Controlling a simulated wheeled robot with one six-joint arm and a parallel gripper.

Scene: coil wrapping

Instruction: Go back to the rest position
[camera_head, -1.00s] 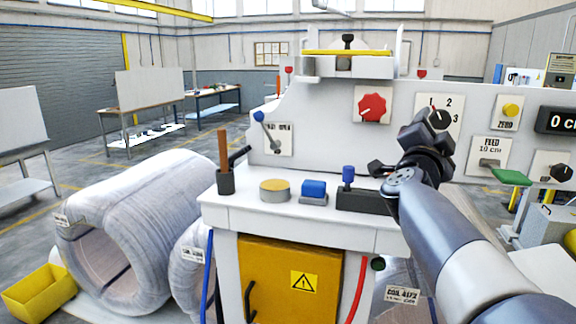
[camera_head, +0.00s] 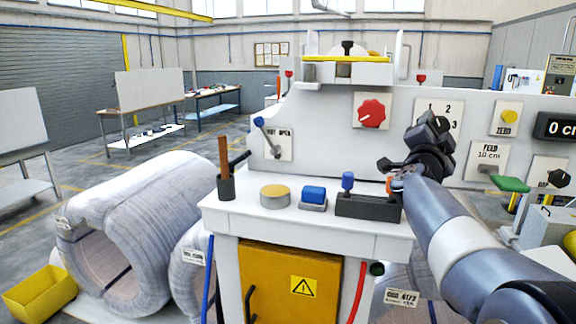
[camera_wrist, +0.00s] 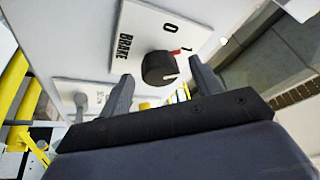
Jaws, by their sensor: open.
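My gripper (camera_head: 384,166) is in front of the grey machine's upright panel (camera_head: 320,130), above the right end of its ledge. It points left in the head view, with my arm reaching in from the lower right. In the wrist view my gripper (camera_wrist: 163,86) shows two fingers spread apart with nothing held between them. Beyond the fingers is a black knob (camera_wrist: 158,68) with a red pointer, on a white plate marked BRAKE, 0 and 1. The fingers look apart from the knob, though the gap is hard to judge.
The ledge carries a blue block (camera_head: 314,194), a yellow-topped disc (camera_head: 275,195), a dark block with a blue handle (camera_head: 347,182) and a cup with a brown stick (camera_head: 225,186). A red knob (camera_head: 372,113) and a green handle (camera_head: 511,184) stick out. Wrapped coils (camera_head: 150,220) lie left.

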